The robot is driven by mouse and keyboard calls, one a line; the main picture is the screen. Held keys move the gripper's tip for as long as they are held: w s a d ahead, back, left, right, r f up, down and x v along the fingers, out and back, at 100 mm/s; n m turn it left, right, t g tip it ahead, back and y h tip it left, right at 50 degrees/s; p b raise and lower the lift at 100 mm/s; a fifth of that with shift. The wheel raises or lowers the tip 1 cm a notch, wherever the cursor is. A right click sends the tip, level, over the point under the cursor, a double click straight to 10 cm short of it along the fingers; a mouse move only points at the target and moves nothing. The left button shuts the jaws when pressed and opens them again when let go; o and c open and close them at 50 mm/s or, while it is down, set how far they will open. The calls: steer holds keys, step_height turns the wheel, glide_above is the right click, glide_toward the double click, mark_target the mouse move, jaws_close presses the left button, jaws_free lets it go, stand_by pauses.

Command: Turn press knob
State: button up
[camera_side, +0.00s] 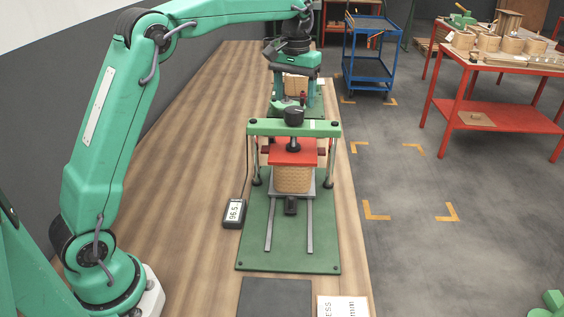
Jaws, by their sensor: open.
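The press (327,130) has a green crossbar on metal posts and stands on a green baseplate. Its black round press knob (293,115) sits on top of the crossbar, at the middle. Below the crossbar, a red plate (292,152) rests over a tan woven coil (293,180). My gripper (295,97) points down, with its two fingers spread apart and nothing seen held between them. In the picture it is just above the knob; how far apart they are in depth is hard to tell.
A small gauge reading about 96.5 (234,211) lies left of the press, with a cable. A second green fixture is partly hidden behind my gripper. A dark mat (275,297) and white sign (343,306) are in front. The wooden bench (185,180) is clear at left.

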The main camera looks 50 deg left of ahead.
mark_target(294, 110)
steer(key=shift+f, duration=1.95)
steer(key=c, duration=1)
steer(key=shift+m, duration=0.4)
